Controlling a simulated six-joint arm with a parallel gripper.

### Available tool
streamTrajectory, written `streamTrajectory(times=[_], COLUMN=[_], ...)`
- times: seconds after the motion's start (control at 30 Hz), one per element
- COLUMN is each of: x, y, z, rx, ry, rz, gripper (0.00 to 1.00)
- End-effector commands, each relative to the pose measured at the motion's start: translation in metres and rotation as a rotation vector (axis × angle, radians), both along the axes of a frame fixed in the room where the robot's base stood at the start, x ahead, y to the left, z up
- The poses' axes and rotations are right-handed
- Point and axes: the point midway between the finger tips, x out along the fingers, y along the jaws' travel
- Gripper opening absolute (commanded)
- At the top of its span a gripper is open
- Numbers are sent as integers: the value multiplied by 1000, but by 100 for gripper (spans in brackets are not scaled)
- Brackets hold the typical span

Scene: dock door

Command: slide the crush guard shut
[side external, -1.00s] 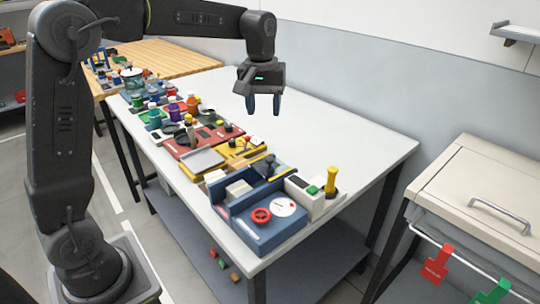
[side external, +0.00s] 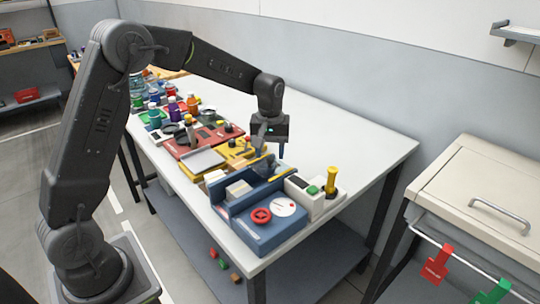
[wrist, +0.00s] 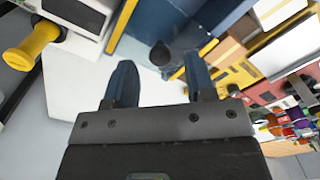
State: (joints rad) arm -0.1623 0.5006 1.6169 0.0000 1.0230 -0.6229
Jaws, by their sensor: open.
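The blue dock unit (side external: 266,236) stands at the near end of the white table, with a red wheel (side external: 261,215) and a white dial (side external: 283,207) on its near face. Behind these is a blue panel with yellow edges, which looks like the crush guard (wrist: 150,22). A dark knob (wrist: 160,54) stands on it. My gripper (side external: 269,150) points down just over this part, jaws apart. In the wrist view the knob appears between and slightly beyond the open fingertips (wrist: 160,72). I cannot tell whether they touch it. The gripper partly hides the guard in the side view.
A white box with a green button (side external: 312,190) and a yellow post (side external: 331,182) stand right of the guard. Yellow and red boards (side external: 197,139) with small parts crowd the left side. The table's right back part (side external: 350,140) is clear.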

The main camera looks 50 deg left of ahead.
Motion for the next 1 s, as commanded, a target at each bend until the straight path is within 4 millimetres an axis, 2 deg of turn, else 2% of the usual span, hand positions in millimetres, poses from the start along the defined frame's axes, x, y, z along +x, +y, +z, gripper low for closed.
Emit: streamTrajectory(times=[0.2,0.47,1.0], x=[0,0,0], y=[0,0,0], z=[-16,-17,-16], rx=[0,0,0], ry=[1,0,0], rz=[0,0,0], gripper=[50,50,0])
